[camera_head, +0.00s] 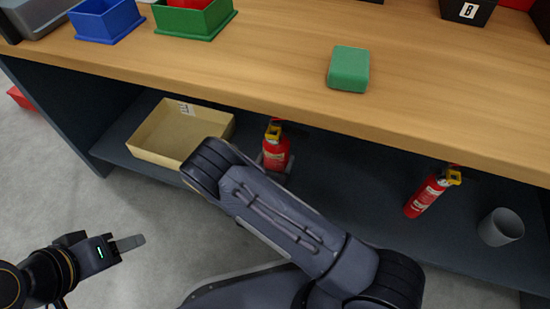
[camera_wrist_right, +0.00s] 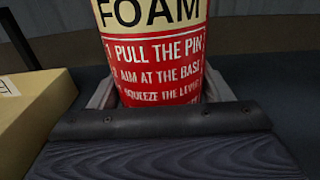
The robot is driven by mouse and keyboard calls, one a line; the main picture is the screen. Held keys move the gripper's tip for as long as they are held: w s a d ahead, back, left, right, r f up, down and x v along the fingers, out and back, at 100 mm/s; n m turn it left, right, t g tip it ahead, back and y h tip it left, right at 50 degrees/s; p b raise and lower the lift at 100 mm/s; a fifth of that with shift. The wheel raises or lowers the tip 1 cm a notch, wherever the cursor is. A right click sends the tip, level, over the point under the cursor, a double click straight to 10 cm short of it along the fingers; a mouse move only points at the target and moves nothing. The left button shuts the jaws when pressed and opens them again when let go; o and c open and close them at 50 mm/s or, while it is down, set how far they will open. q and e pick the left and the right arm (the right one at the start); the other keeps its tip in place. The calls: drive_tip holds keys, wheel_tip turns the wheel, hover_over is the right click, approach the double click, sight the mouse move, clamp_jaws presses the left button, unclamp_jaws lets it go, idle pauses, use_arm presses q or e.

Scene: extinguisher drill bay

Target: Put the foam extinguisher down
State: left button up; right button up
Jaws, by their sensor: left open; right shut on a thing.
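The red foam extinguisher (camera_head: 276,154), with a yellow and black top, is upright at the lower shelf. Its cream FOAM band and red instruction label fill the upper middle of the right wrist view (camera_wrist_right: 153,62). My right gripper (camera_head: 277,173) is shut around its body, with one finger on each side in the wrist view (camera_wrist_right: 158,93). Its base is hidden, so I cannot tell whether it touches the shelf. My left gripper (camera_head: 130,243) is open and empty above the floor at lower left, well apart from the extinguisher.
A cream box (camera_head: 160,157) stands left of the foam extinguisher on the lower shelf (camera_head: 345,185). The wooden tabletop (camera_head: 270,65) overhangs the shelf and carries a green block (camera_head: 349,69) and bins.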

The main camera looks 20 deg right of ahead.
drive_tip(key=shift+f, duration=0.4)
drive_tip(key=o, duration=1.5)
drive_tip(key=shift+f, duration=0.15)
drive_tip(key=shift+c, duration=0.2)
drive_tip(key=p+v, duration=0.4)
drive_tip(key=v, duration=0.8)
